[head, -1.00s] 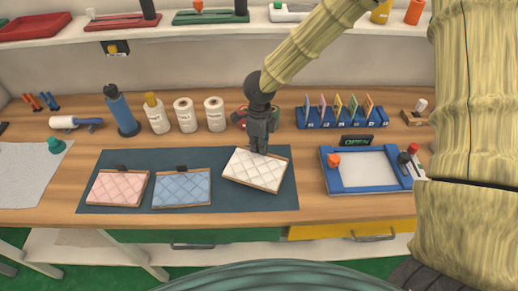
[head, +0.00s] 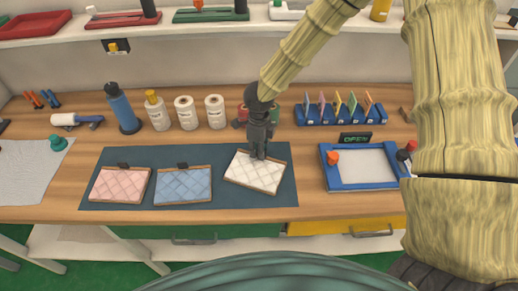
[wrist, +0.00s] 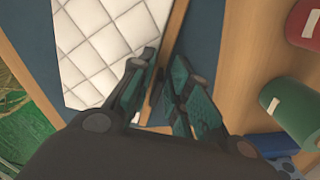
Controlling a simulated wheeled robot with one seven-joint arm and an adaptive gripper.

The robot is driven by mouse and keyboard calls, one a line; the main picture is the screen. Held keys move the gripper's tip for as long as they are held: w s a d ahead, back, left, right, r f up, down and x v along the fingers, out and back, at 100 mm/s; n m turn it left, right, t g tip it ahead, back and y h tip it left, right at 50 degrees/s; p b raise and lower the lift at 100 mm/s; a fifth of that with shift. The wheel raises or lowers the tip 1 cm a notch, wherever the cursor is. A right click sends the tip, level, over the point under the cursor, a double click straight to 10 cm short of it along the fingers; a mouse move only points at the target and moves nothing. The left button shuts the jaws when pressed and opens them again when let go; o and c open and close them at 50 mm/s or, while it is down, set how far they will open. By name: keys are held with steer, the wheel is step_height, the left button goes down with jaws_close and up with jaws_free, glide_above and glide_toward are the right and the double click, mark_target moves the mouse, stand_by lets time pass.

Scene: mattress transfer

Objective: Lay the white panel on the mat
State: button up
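The white panel (head: 254,174) is quilted, with a thin wooden rim. In the head view it is at the right part of the dark blue mat (head: 230,198), turned slightly from the mat's edges. It appears flat and at or close to the mat; I cannot tell whether it touches. My gripper (head: 259,154) points down at the panel's far edge. In the wrist view my gripper (wrist: 165,62) has its fingers closed in on both sides of that edge beside the white quilting (wrist: 105,45). The exact grip point is partly hidden by the fingers.
A pink panel (head: 119,186) and a blue panel (head: 183,186) lie on the mat to the left. Behind the mat stand a blue bottle (head: 122,108) and white rolls (head: 186,112). A blue-framed tray (head: 330,178) is to the right. Red and green cylinders stand close behind my gripper.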

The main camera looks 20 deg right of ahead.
stand_by(0.3)
step_height(320, 180, up, 12)
steer(key=b, duration=0.2)
steer(key=shift+r, duration=0.15)
stand_by(0.3)
